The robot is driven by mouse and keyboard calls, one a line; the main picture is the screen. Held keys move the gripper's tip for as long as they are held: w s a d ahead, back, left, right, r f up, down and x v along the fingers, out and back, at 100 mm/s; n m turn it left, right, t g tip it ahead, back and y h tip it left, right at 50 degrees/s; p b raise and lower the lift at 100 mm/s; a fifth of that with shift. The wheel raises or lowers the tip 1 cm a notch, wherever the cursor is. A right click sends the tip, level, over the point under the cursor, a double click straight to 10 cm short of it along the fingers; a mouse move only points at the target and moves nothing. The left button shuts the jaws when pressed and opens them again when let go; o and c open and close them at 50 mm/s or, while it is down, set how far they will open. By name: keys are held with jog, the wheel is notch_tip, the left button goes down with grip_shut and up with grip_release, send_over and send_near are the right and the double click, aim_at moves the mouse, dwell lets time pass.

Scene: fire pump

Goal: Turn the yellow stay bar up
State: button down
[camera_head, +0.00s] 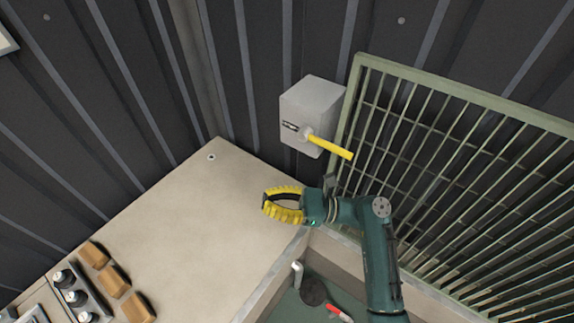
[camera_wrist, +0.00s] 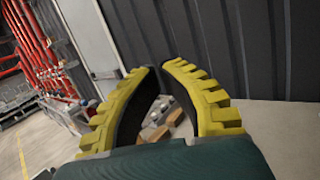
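The yellow stay bar (camera_head: 329,145) juts from a round hub on the front of a grey wall box (camera_head: 311,108). It slants down to the right, and its free end overlaps the edge of the green grating in the picture. My gripper (camera_head: 264,205) is below and left of the bar, apart from it, with its fingertips toward the left. Its curved yellow ribbed fingers also show in the wrist view (camera_wrist: 159,68). Their tips come nearly together, with nothing held between them. The bar does not show in the wrist view.
A green grating (camera_head: 450,180) stands right of the box. A red-handled part (camera_head: 340,313) is low beside my arm. Red pipes (camera_wrist: 32,45) are far left in the wrist view.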

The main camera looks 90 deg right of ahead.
aim_at(327, 145)
jog(key=s+d+f+m+g+h+b, duration=0.1)
jog(key=s+d+f+m+h, duration=0.1)
jog(key=s, duration=0.6)
jog(key=s+d+f+m+g+h+b, duration=0.1)
jog(key=s+d+f+m+h, duration=0.1)
jog(key=s+m+h, duration=0.2)
jog(key=s+d+f+m+g+h, duration=0.1)
jog(key=s+h, duration=0.5)
jog(key=s, duration=0.6)
notch_tip(327, 145, down, 2)
jog(key=shift+d+f+m+g+h+b, duration=0.1)
jog(key=shift+d+m+g+h+b, duration=0.3)
jog(key=shift+m, duration=0.6)
jog(key=shift+d, duration=0.1)
jog(key=w+d+r+p, duration=0.3)
jog(key=w+d+r, duration=0.3)
jog(key=w, duration=0.1)
jog(key=shift+w+d+r, duration=0.2)
jog(key=shift+r, duration=0.1)
jog(key=shift+s+r+p, duration=0.1)
jog(key=shift+r+p, duration=0.15)
jog(key=shift+p, duration=0.15)
